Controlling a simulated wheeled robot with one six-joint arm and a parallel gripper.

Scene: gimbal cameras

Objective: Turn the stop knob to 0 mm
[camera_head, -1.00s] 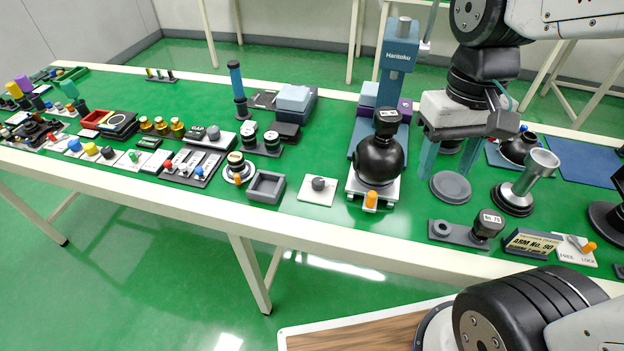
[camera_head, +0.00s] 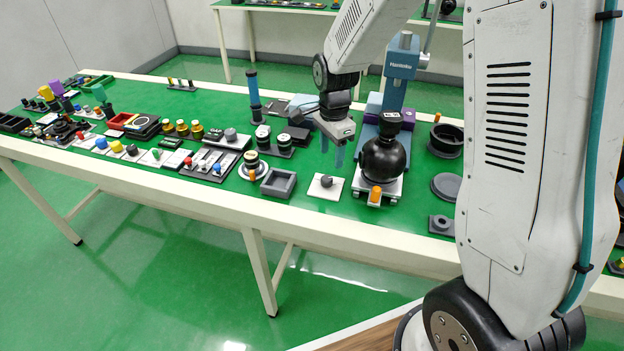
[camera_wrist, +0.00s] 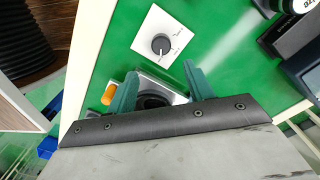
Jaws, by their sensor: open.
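The stop knob (camera_head: 326,182) is a small dark grey round knob on a square white plate near the table's front edge. In the wrist view the knob (camera_wrist: 161,44) lies beyond my fingertips, with a pale pointer line on it. The plate's marks are too small to read, so its setting cannot be told. My gripper (camera_head: 331,150) is open and empty, fingers pointing down, above and slightly behind the knob's plate. In the wrist view my two teal fingers (camera_wrist: 160,88) are spread apart, and neither touches the knob.
A black ball on a white base (camera_head: 381,160) with an orange tab stands just right of the plate. A grey square tray (camera_head: 279,183) is to its left. A blue Hantoku column (camera_head: 402,65) rises behind.

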